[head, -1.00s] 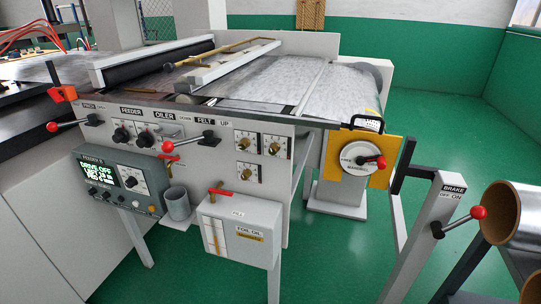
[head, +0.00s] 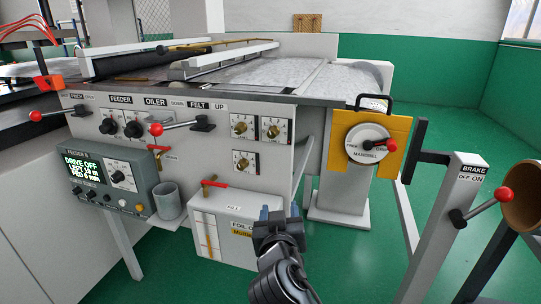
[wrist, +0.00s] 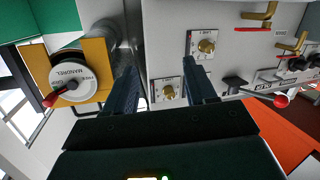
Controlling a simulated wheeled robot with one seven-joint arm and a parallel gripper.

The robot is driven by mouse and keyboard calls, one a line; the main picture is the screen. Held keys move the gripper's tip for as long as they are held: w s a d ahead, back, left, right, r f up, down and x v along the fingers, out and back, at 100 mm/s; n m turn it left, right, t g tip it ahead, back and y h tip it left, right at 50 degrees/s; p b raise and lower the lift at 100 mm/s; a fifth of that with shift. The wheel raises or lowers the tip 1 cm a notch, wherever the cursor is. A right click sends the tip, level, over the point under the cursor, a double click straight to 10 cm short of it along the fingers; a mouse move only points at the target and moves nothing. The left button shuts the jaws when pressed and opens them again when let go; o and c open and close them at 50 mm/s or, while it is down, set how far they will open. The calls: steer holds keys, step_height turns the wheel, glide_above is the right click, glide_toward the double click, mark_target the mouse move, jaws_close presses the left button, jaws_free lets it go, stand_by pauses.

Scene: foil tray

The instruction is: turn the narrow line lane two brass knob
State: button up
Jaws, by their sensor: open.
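Three brass knobs on white plates sit on the grey panel: an upper left knob (head: 239,128), an upper right knob (head: 272,131) and a lower knob (head: 242,163). Their small labels are too blurred to tell which is narrow line lane two. My gripper (head: 280,213) is open and empty, in front of and below the knobs, by the right end of the foil oil box. In the wrist view, inverted, the lower knob (wrist: 207,46) and upper right knob (wrist: 169,92) show near my fingers (wrist: 157,72), apart from them; the upper left knob is hidden there.
A red-tipped felt lever (head: 156,129) sticks out left of the knobs. The foil oil box (head: 225,222) with its red-handled valve (head: 214,184) projects below. The yellow mandrel plate (head: 393,158) and brake lever (head: 490,205) stand to the right.

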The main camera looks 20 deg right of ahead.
mark_target(271, 136)
steer(key=w+a+r+m+h+b, duration=0.2)
steer(key=w+r+m+h+b, duration=0.25)
steer(key=w+r, duration=0.6)
steer(key=shift+g, duration=0.4)
steer(key=w+d, duration=0.2)
steer(key=w+d+r+p, duration=0.1)
steer(key=w+d, duration=0.1)
steer(key=d, duration=0.1)
steer(key=shift+w+r, duration=0.15)
jaws_close()
